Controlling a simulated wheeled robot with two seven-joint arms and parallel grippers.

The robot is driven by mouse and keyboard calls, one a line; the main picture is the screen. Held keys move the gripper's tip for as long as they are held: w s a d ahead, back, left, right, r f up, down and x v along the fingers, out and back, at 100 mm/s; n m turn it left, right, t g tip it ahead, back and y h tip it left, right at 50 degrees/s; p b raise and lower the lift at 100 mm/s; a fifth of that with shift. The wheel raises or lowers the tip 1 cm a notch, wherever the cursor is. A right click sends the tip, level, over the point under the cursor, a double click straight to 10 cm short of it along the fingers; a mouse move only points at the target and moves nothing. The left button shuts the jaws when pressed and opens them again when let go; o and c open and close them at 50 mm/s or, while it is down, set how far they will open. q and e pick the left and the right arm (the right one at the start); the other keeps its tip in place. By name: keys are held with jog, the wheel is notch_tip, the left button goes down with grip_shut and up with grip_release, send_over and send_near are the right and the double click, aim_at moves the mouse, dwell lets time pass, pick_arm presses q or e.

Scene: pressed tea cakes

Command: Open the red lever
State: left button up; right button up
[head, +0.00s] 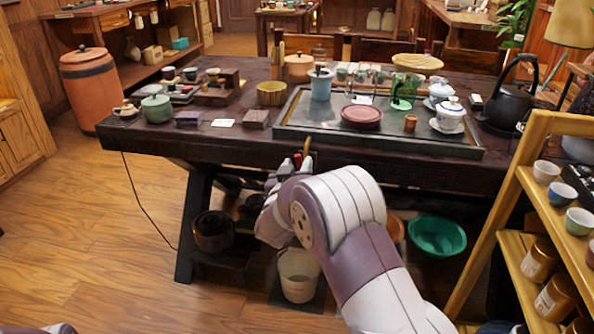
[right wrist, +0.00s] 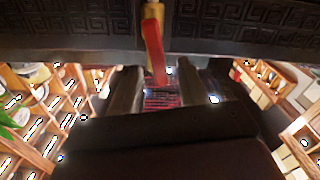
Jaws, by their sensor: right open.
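The red lever (right wrist: 153,48) hangs down from a yellow fitting (right wrist: 153,11) under the table's dark carved edge in the right wrist view. In the head view only a small red bit of it (head: 297,160) shows at the table's front edge, mostly behind my right arm. My right gripper (right wrist: 156,72) is open, one finger on each side of the lever's lower end. I see no grip on it, and cannot tell whether a finger touches it. In the head view my right gripper (head: 291,167) is partly hidden by its own arm. My left gripper is out of view.
The dark table (head: 150,138) carries a tea tray (head: 390,139) above the lever. A white bucket (head: 299,276) stands on the floor below, and a green basin (head: 437,236) is to the right. A wooden shelf (head: 500,215) stands close on the right.

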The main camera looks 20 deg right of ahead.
grip_shut()
jog(key=m, duration=0.1)
jog(key=d+m, duration=0.1)
jog(key=shift+s+r+m, duration=0.1)
jog(key=shift+s+m, duration=0.25)
jog(key=shift+m, duration=0.05)
grip_release()
jog(key=p+v, duration=0.3)
jog(key=v, duration=0.9)
jog(key=shift+s+a, duration=0.2)
jog(key=shift+s, duration=0.15)
